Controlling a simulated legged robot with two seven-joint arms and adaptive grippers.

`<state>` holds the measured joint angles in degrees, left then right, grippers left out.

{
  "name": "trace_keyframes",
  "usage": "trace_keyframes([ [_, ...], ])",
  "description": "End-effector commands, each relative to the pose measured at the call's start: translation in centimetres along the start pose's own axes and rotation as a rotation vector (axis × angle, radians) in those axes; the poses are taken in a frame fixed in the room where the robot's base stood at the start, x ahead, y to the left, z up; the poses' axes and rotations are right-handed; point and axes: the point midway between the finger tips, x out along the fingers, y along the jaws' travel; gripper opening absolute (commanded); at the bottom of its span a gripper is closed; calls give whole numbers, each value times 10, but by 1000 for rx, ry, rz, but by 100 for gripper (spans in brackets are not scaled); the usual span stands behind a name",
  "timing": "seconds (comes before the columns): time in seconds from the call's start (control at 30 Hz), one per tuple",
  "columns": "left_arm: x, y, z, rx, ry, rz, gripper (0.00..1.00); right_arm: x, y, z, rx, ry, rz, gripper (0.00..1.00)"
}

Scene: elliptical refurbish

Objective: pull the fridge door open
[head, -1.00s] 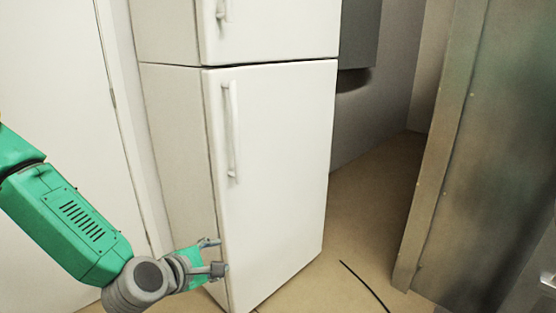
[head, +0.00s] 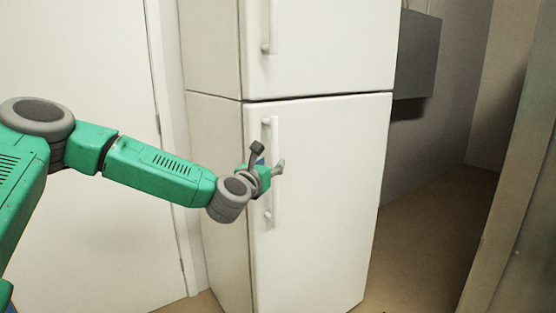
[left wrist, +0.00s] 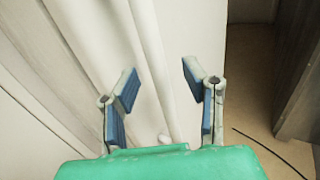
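The fridge is white with two doors. Its lower door (head: 335,180) is shut, with a vertical white bar handle (head: 275,138) near its left edge. My left gripper (head: 269,160) is at the middle of this handle, and its fingers show on either side of the bar. In the left wrist view the gripper (left wrist: 160,81) is open, with a wide gap between its blue-padded fingers. The handle bar runs through or just beyond that gap; contact cannot be told. The gripper hides part of the handle in the head view. My right gripper is not in view.
The upper fridge door (head: 330,45) is shut, with its own handle (head: 270,25). A white door (head: 80,90) stands left of the fridge. A grey box (head: 417,55) is on the wall to the right. Tan floor (head: 425,235) lies open right of the fridge, before a metal panel (head: 520,240).

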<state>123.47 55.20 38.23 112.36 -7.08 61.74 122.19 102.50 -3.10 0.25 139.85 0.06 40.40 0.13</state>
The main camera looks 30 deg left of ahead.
Motion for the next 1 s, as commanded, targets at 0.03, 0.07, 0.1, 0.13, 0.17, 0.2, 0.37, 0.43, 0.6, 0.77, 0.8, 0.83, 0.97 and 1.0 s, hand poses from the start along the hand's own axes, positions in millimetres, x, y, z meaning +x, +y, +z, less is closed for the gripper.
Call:
trace_keyframes([
  [0.03, 10, 0, 0, 2, 0, 0, 39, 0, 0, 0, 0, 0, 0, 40],
  [0.07, 15, 0, 0, 2, -1, 1, 39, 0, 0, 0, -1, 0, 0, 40],
  [0.1, 21, 0, 0, 2, -1, 0, 39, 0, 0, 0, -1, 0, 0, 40],
  [0.13, 25, -1, 0, 2, 0, -1, 39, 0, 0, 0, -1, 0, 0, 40],
  [0.17, 29, 0, 0, 2, 0, 1, 39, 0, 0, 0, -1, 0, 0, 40],
  [0.2, 34, -1, 0, 1, 0, 0, 39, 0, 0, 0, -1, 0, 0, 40],
  [0.37, 44, -3, 1, 3, 0, -1, 39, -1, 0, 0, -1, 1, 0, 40],
  [0.43, 45, -4, 2, 3, 0, -2, 39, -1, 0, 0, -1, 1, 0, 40],
  [0.6, 45, -4, 2, 2, 0, -2, 39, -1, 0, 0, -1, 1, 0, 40],
  [0.77, 46, -1, 0, 0, 1, -1, 4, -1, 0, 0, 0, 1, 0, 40],
  [0.8, 46, -1, 0, 0, 1, -2, 0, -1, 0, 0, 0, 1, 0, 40],
  [0.83, 46, -1, 0, 0, 1, -2, 0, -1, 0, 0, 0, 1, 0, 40],
  [0.97, 46, -1, -1, 0, 2, -2, 0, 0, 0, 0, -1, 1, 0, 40],
  [1.0, 45, -1, -1, 0, 2, -1, 0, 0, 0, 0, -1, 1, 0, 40],
])
